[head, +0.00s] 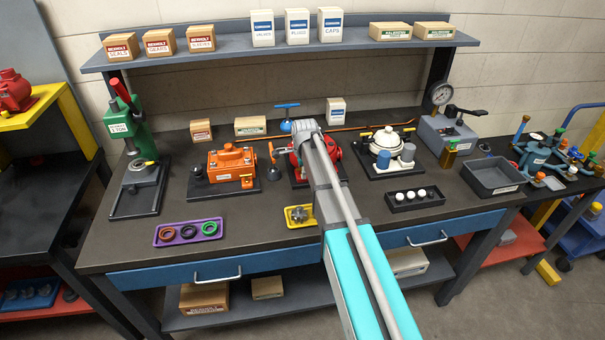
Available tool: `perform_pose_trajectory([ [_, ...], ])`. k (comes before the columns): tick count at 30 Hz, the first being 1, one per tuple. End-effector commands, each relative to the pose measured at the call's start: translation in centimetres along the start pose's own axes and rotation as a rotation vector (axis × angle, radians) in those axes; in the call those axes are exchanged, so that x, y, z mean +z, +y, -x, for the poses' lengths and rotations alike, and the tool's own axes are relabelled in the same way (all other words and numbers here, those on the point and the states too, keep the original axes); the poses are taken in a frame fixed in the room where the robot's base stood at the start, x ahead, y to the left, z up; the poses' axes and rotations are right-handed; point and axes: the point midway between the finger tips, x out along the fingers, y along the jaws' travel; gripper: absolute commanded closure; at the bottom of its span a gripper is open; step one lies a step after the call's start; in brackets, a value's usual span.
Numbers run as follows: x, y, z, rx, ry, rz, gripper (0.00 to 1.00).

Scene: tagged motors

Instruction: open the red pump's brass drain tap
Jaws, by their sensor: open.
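The red pump (333,150) sits on a dark base plate (300,181) in the middle of the bench. My arm crosses in front of it and hides much of its body. The brass drain tap cannot be made out; the arm may cover it. The arm's far end lies over the back of the red pump in the picture. My gripper does not show, so its distance from the pump cannot be told. A blue T-shaped handle (287,105) rises behind the pump. A small dark piece with an orange top (272,150) stands at its left.
An orange pump (231,160) stands left and a cream pump (387,138) right of the red pump. A yellow tray (300,224), a purple tray (188,241) and a black tray (415,206) lie in front. A shelf (280,46) with boxes overhangs the bench's back.

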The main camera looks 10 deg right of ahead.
Motion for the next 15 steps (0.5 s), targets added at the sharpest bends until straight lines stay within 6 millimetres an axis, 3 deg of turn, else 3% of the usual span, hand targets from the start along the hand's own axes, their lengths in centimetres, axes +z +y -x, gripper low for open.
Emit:
perform_pose_trajectory([
  [11,0.08,-0.01,-0.19,0.0,0.0,0.001,0.41],
  [12,0.08,-0.01,-0.19,0.0,0.0,0.001,0.43],
  [15,0.07,-0.01,-0.19,0.0,0.0,0.001,0.61],
])
